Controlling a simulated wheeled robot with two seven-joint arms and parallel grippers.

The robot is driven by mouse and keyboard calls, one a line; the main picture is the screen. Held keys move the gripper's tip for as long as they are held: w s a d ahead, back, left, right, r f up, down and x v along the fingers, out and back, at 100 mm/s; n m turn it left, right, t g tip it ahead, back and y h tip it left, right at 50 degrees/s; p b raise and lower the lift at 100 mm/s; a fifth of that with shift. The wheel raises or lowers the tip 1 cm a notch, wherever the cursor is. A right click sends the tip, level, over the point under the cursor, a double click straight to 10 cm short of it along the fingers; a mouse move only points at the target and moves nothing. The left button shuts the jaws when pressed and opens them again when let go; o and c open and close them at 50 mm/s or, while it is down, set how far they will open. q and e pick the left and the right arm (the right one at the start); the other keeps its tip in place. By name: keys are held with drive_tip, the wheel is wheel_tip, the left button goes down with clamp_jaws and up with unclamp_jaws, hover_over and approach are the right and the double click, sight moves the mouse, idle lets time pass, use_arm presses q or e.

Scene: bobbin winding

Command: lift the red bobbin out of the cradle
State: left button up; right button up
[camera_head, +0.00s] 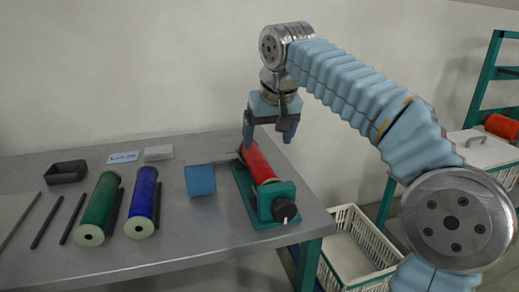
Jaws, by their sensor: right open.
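The red bobbin (259,164) lies lengthwise in the green cradle (245,196) at the right end of the table. The cradle has a black knob at its near end. My right gripper (267,138) points down over the far part of the bobbin, with its jaws open. One finger shows at the left, near the bobbin's far end, and the other at the right. I cannot tell whether either finger touches the bobbin. My left gripper is not in view.
A green bobbin (99,208) and a blue bobbin (142,202) lie on the grey table (188,238), with dark rods, a blue square (200,180) and a black tray (66,172). A white basket (352,250) stands right of the table. A green rack (480,90) is at the far right.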

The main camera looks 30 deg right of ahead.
sight(262, 163)
drive_tip(key=x, duration=1.2)
drive_tip(key=shift+f, duration=0.2)
